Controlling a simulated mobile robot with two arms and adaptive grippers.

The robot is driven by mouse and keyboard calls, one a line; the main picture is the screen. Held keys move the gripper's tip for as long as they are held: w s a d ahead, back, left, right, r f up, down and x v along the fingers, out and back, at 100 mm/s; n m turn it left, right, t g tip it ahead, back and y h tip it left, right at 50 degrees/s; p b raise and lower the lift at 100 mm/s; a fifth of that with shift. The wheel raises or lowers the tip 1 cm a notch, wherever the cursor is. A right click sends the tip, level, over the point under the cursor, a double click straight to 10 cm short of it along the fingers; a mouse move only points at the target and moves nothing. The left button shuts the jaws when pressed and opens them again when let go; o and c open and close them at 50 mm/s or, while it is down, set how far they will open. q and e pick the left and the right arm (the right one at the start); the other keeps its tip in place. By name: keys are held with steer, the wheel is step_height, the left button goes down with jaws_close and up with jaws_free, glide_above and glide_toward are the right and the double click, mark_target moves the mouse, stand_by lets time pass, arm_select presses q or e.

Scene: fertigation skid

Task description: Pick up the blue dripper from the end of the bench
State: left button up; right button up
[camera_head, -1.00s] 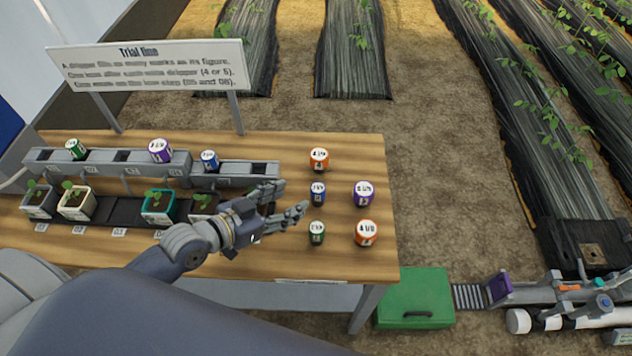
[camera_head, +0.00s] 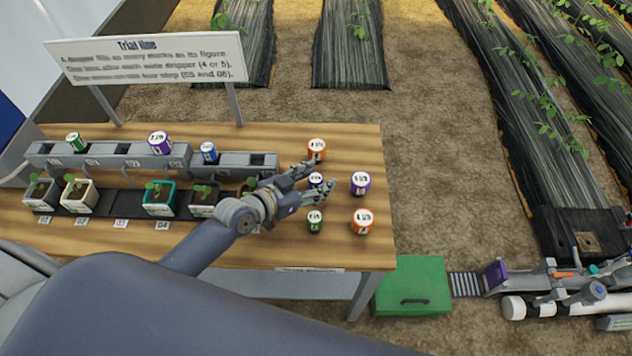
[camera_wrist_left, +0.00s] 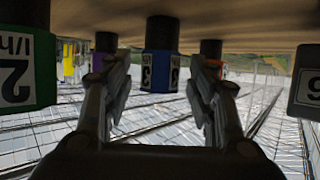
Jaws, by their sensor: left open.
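The blue dripper (camera_head: 316,179) stands on the right end of the bench (camera_head: 270,249), partly hidden by my left gripper in the head view. My left gripper (camera_head: 321,177) is open, with its fingers reaching to either side of the blue dripper. In the left wrist view, which looks upside down, the blue dripper (camera_wrist_left: 160,72) is centred between the two open fingers (camera_wrist_left: 160,85), with a gap on each side. I cannot tell how deep it sits between the fingertips. My right gripper is not in view.
Close around stand orange drippers (camera_head: 317,149) (camera_head: 362,221), a purple one (camera_head: 360,183) and a green one (camera_head: 315,221). Another blue dripper (camera_head: 209,152) sits in the grey rail (camera_head: 110,160) behind potted seedlings. A sign (camera_head: 148,60) stands at the back. A green box (camera_head: 413,284) is right of the bench.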

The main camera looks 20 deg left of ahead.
arm_select(q)
steer(key=shift+w+d+f, duration=0.1)
steer(key=shift+w, duration=0.05)
steer(key=c, duration=1)
